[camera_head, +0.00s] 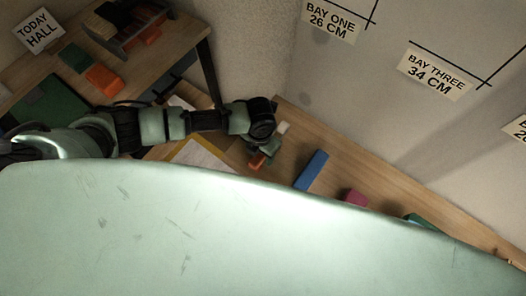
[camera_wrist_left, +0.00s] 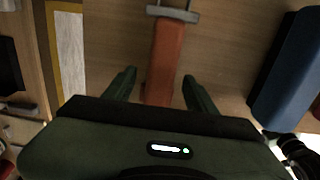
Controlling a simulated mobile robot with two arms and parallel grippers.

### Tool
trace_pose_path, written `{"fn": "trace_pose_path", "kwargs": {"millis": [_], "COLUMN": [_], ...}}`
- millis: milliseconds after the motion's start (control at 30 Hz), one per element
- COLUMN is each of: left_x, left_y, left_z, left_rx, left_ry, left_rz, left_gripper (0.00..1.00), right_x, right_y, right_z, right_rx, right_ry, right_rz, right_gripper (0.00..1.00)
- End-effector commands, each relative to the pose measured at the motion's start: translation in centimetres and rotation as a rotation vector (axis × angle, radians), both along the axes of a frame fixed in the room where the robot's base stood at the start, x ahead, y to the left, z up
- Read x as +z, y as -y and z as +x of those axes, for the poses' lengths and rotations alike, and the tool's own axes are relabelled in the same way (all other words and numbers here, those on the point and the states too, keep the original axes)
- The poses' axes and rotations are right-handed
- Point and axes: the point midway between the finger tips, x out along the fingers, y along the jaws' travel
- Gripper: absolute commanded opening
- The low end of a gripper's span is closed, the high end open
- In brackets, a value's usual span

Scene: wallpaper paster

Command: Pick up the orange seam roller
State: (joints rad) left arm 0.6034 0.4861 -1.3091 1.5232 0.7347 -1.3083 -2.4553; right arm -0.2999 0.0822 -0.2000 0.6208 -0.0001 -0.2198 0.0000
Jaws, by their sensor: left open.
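The orange seam roller (camera_wrist_left: 165,50) lies on the wooden table in the left wrist view, with a grey cross-piece at its far end. In the head view a small orange part of it (camera_head: 257,160) shows just below my left gripper (camera_head: 265,149). In the left wrist view my left gripper (camera_wrist_left: 157,82) is open, its two dark green fingers on either side of the orange handle. The near end of the handle is hidden behind the gripper body. I cannot tell whether the fingers touch it. My right gripper is not in view.
A blue block (camera_head: 312,170) lies right of the gripper, also in the left wrist view (camera_wrist_left: 288,75). A pink block (camera_head: 354,197) and a white piece (camera_head: 284,127) are near. A yellow-edged sheet (camera_head: 200,155) lies left. The wall (camera_head: 340,90) stands behind.

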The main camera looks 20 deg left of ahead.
Motion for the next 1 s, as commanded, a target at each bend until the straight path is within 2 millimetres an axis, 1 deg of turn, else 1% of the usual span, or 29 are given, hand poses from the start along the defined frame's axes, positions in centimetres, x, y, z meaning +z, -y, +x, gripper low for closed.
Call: {"fn": "trace_pose_path", "kwargs": {"millis": [800,833,867,900,967,1000], "left_x": [-0.45,-0.45,-0.45,-0.45,-0.45,-0.45], "left_y": [-0.01,-0.01,-0.01,-0.01,-0.01,-0.01], "left_z": [0.00,0.00,0.00,0.00,0.00,0.00], "left_rx": [0.001,0.001,0.001,0.001,0.001,0.001], "left_ry": [0.000,0.000,0.000,0.000,0.000,0.000], "left_rz": [0.000,0.000,0.000,0.000,0.000,0.000], "left_gripper": [0.56,0.51,0.42,0.31,0.15,0.04], "right_x": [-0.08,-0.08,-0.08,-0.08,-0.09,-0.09], "right_y": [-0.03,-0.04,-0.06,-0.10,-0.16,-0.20], "right_z": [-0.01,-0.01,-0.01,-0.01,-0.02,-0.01], "right_rx": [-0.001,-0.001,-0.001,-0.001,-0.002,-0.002], "right_ry": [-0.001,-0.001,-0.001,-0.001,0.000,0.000], "right_rz": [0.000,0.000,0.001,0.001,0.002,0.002], "right_gripper": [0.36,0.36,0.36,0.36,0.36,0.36]}}
